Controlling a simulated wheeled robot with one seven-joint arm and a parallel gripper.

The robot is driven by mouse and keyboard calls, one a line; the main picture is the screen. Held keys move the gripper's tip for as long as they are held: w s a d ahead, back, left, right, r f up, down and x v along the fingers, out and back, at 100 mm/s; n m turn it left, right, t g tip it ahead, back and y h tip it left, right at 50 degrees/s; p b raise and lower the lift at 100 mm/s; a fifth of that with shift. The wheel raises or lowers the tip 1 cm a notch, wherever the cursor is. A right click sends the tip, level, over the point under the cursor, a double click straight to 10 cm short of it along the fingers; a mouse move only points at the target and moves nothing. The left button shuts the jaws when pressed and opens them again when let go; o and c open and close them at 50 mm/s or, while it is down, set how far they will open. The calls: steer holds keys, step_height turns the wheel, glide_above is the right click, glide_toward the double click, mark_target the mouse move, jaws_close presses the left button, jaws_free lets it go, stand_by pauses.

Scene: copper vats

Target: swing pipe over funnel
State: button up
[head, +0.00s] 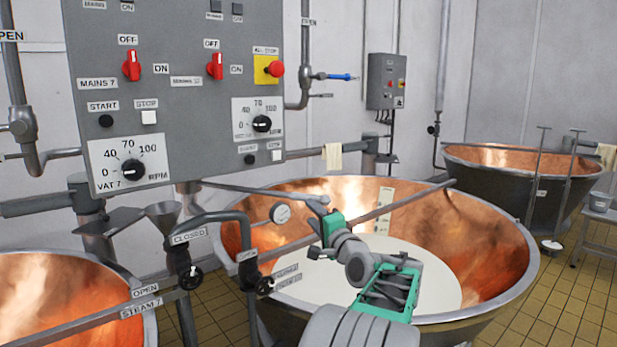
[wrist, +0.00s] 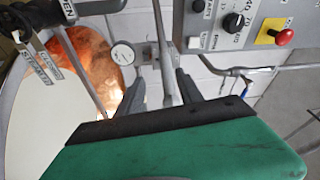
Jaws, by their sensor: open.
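The funnel (head: 163,210) is a small grey cone above the CLOSED valve, left of the middle vat. A curved grey pipe (head: 213,216) arches from beside the funnel down to the second valve. A thin straight pipe (head: 250,190) runs from the wall side toward my gripper. My gripper (head: 317,205) is open above the near-left part of the middle vat, well right of the funnel. In the wrist view, a grey pipe (wrist: 161,40) runs down between the two fingers of my gripper (wrist: 161,90); I cannot tell whether they touch it. The funnel is not clear there.
The middle copper vat (head: 490,240) holds white liquid. A round gauge (head: 280,213) hangs close left of my gripper. A long rail (head: 385,209) crosses the vat. The control panel (head: 180,90) stands behind. Other vats lie left (head: 60,290) and right (head: 500,180).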

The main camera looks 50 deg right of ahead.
steer(key=shift+m, duration=0.3)
steer(key=w+d, duration=0.1)
steer(key=w, duration=0.1)
steer(key=w+d+r+p, duration=0.1)
steer(key=w+d, duration=0.1)
steer(key=w+d+r+p, duration=0.1)
steer(key=shift+w+d, duration=0.25)
steer(key=shift+w, duration=0.15)
jaws_close()
stand_by(0.9)
